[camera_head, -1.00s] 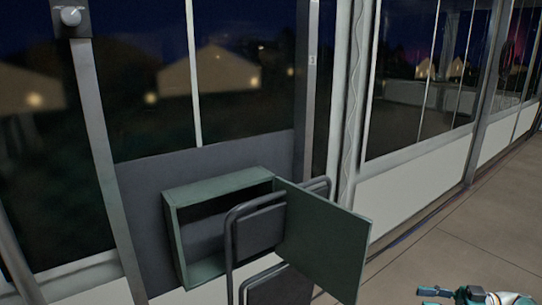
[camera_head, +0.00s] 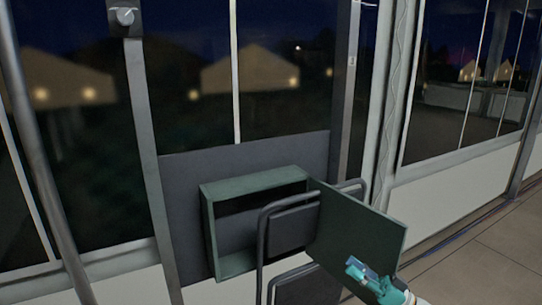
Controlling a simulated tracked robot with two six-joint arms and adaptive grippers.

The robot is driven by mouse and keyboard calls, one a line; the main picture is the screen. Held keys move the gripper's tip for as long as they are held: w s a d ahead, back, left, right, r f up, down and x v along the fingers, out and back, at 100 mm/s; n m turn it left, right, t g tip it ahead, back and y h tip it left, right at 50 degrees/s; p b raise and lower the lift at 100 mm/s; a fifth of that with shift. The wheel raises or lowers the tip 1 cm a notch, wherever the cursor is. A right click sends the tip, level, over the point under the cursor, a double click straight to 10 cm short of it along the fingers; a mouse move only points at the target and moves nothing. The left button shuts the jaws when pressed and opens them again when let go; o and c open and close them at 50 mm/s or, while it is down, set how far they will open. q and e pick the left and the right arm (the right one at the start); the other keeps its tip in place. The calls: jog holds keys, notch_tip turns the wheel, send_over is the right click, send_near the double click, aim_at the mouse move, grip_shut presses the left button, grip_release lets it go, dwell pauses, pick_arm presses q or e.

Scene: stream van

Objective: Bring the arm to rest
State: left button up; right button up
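My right gripper (camera_head: 362,271), teal with a white and striped arm part behind it, shows at the bottom right. It is in front of the lower part of the open green door (camera_head: 355,228); I cannot tell whether it touches the door. It is small and seen at an angle, so its opening is unclear. I see nothing clearly held in it. My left gripper is not in view.
A green wall cabinet (camera_head: 207,235) stands open, its door swung out to the right. A dark tube-framed chair (camera_head: 263,240) stands in front of it. A knob box (camera_head: 124,17) sits on a post at upper left. Open floor (camera_head: 475,262) lies at right.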

jog(key=w+a+f+m+t+h, duration=0.1)
jog(key=a+f+m+t+h, duration=0.5)
jog(key=a+f+m+h, duration=0.4)
jog(key=s+f+m+g+h, duration=0.25)
jog(key=s+f, duration=0.25)
jog(key=f, duration=0.3)
jog(key=s+f+m+g+h, duration=0.1)
jog(key=s+f+g+h, duration=0.1)
jog(key=s+f+g, duration=0.35)
jog(key=s+f+n+g+h, duration=0.1)
jog(key=s+f+g, duration=0.4)
jog(key=s, duration=0.7)
jog(key=s+f+n+g+h, duration=0.1)
jog(key=s+f+g+h, duration=0.15)
jog(key=s+f, duration=0.65)
jog(key=s+r+y+p, duration=0.1)
jog(key=s+r+p, duration=0.2)
jog(key=r+p, duration=2.3)
notch_tip(320, 180, up, 3)
jog(key=shift+d+r+n, duration=0.1)
jog(key=shift+d+n, duration=0.25)
jog(key=shift+d, duration=0.05)
jog(key=shift+s+d, duration=0.1)
